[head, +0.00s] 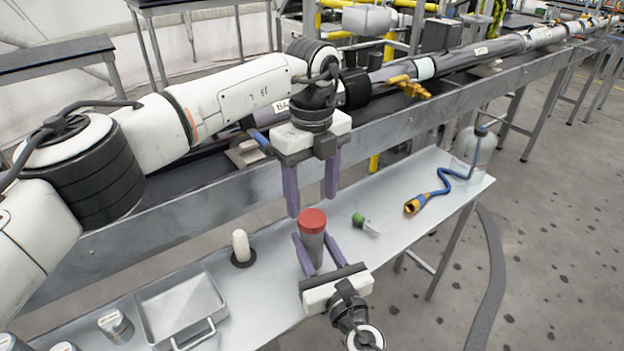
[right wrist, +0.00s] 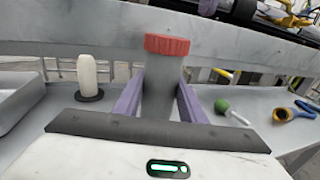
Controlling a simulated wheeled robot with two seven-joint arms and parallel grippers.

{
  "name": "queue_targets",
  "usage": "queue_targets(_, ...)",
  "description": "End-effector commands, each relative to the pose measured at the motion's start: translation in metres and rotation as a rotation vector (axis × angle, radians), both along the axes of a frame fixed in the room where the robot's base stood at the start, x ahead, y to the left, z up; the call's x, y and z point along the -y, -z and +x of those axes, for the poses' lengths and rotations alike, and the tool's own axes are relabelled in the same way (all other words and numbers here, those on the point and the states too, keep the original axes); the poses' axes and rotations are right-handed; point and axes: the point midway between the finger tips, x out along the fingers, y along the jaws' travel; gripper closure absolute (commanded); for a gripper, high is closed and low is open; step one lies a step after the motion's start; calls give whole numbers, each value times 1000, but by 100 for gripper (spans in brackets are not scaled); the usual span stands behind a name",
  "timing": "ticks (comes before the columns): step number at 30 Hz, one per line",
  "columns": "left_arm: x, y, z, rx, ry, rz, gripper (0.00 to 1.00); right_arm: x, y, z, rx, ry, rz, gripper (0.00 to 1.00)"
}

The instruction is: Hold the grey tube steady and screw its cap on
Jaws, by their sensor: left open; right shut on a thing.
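The grey tube (head: 312,248) stands upright with the red cap (head: 312,220) on its top. In the right wrist view the tube (right wrist: 160,95) and the cap (right wrist: 167,44) show between the purple fingers. My right gripper (head: 308,255) is shut on the tube from the front, below the cap. My left gripper (head: 312,200) is open and empty, pointing down just above and behind the cap, apart from it. I cannot tell from these frames how tightly the cap sits.
On the metal shelf are a white cylinder on a black base (head: 241,248), a metal tray (head: 180,306), a green-tipped item (head: 365,224) and a blue hose with a yellow end (head: 440,195). A long bench with a pipe (head: 470,57) runs behind.

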Motion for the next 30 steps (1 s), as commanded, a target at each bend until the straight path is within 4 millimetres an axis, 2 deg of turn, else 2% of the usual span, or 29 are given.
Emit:
queue_targets(3, -1, 21, 0, -2, -1, 1, 42, 0, 0, 0, -1, -1, 0, 100)
queue_targets(9, 0, 41, 0, -1, -1, -1, 42, 0, 0, 0, -1, -1, 0, 100)
queue_targets(20, 0, 47, 0, 1, 0, 0, 42, 0, 0, 0, -1, -1, 0, 100)
queue_targets(21, 0, 47, 0, 1, 0, 0, 44, 0, 0, 0, -1, -1, 0, 100)
queue_targets(28, 0, 47, 0, 1, 0, 0, 83, 0, 0, 0, -1, -1, 0, 100)
queue_targets(30, 0, 47, 0, 1, 0, 0, 84, 0, 0, 0, -1, -1, 0, 100)
